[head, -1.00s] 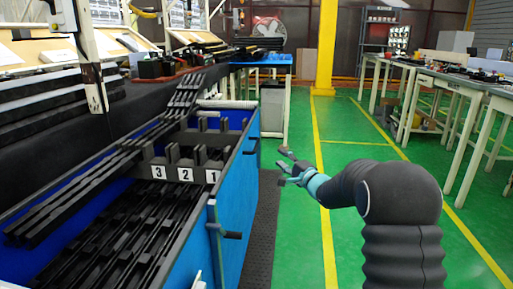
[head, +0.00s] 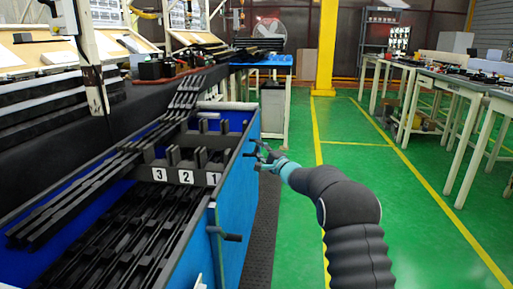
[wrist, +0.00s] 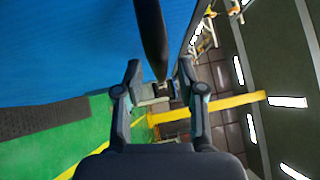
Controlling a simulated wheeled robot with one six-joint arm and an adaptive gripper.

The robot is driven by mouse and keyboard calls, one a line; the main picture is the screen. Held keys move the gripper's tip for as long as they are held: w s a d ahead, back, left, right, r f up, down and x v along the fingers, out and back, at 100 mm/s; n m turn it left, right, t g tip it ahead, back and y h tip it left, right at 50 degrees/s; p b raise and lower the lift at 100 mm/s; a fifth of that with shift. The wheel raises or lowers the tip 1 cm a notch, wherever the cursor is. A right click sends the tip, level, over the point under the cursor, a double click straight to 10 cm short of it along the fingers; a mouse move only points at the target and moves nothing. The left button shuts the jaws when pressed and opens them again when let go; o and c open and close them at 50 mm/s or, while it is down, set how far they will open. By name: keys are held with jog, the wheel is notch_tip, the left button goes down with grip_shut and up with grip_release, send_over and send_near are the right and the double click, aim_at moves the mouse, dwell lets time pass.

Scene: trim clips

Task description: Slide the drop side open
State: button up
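The drop side is the blue panel (head: 236,200) on the right of the large bin; it also fills the upper left of the wrist view (wrist: 60,50). It carries two black handles, a near one (head: 228,236) and a far one (head: 251,154). My gripper (head: 260,152) is beside the far handle, on the aisle side of the panel. In the wrist view my gripper (wrist: 160,68) is open, with a dark handle bar (wrist: 151,35) reaching down between its fingertips. Whether a finger touches the bar, I cannot tell.
The bin holds long black trim strips (head: 130,235) and slots labelled 3, 2 and 1 (head: 186,176). A dark mat (head: 262,235) lies along the panel's foot. The green floor (head: 400,215) to the right is clear. Workbenches (head: 455,85) stand farther right.

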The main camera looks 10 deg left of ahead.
jog(key=shift+x, duration=1.05)
grip_shut()
